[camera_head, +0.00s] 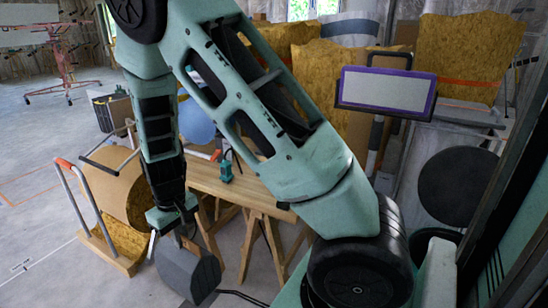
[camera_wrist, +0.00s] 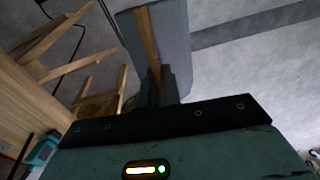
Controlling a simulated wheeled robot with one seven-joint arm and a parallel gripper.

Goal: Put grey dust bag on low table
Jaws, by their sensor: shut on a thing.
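My gripper (camera_head: 176,234) hangs down at the lower left of the wooden table in the head view. It is shut on a grey thing with a brown strip, which I take to be the grey dust bag (camera_head: 190,272). In the wrist view the bag (camera_wrist: 176,40) extends out beyond the dark fingers (camera_wrist: 160,88); the fingertips are partly hidden. The bag is in the air, apart from the table. A wooden-topped table (camera_head: 240,195) on trestle legs, perhaps the low table, stands right of the gripper, partly hidden by my arm.
A teal tool (camera_head: 226,170) stands on the tabletop. A large brown roll (camera_head: 115,188) on a cart with a metal handle (camera_head: 80,200) stands close left of the gripper. Yellow insulation slabs (camera_head: 465,55) stand behind. Open concrete floor (camera_head: 35,130) lies at the left.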

